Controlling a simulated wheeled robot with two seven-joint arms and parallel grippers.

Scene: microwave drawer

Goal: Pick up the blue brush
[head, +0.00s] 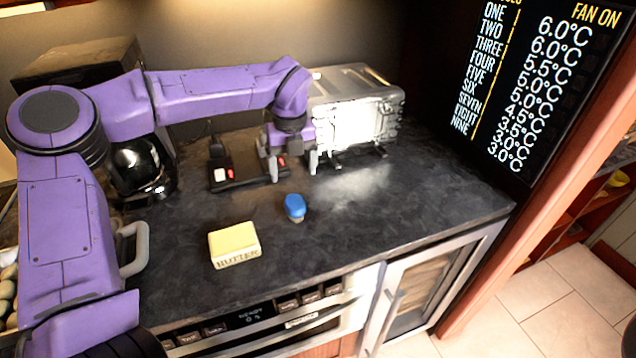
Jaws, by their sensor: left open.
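The blue brush (295,206) stands on the dark countertop, with a blue rounded top and a small pale part under it. My left gripper (293,174) is above the counter behind the brush, with its two fingers apart and pointing down. Nothing shows between the fingers, and the gripper is apart from the brush. My right gripper is not in view.
A yellow butter block (234,245) sits left of the brush near the front edge. A black device with small switches (232,174) lies behind, beside my gripper. A silver metal case (352,110) stands at the back. The countertop (420,205) right of the brush is clear.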

